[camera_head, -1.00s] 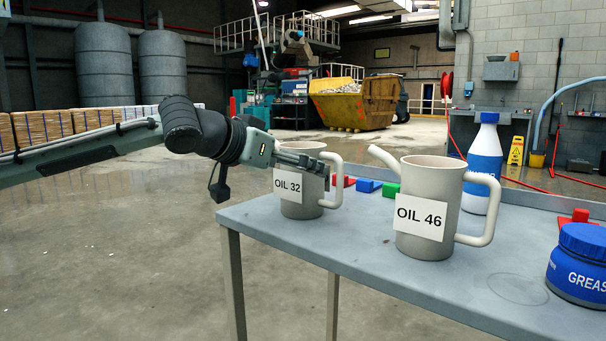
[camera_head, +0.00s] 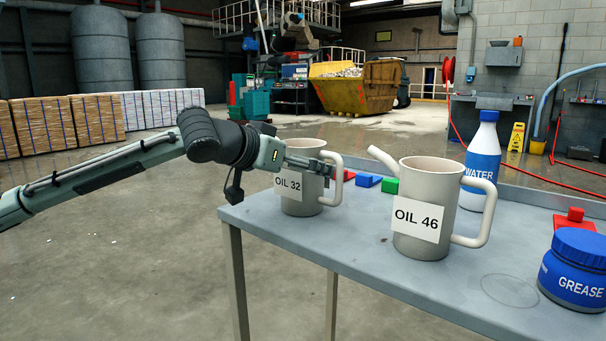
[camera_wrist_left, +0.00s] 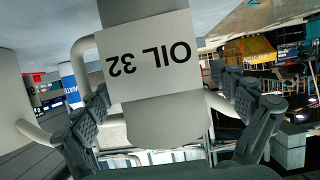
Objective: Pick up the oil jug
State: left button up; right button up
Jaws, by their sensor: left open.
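A grey jug labelled OIL 32 (camera_head: 300,205) stands upright near the left edge of the table, its handle to the right. A larger grey jug labelled OIL 46 (camera_head: 420,245) stands right of it, spout to the left and handle to the right. My left gripper (camera_head: 312,165) is at the upper part of the OIL 32 jug, partly hiding it above its label. In the left wrist view the OIL 32 jug (camera_wrist_left: 165,125) appears upside down between the open fingers, with gaps visible at both sides. The right gripper is out of view.
The grey table (camera_head: 390,285) also bears a water bottle (camera_head: 480,165), a blue grease tub (camera_head: 577,275) and several small coloured blocks (camera_head: 367,181). The table's front centre is clear. Open floor lies left of the table.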

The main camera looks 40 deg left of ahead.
pick_arm(q)
jog(key=c, duration=1.7)
jog(key=shift+o, duration=0.2)
jog(key=shift+r, duration=0.15)
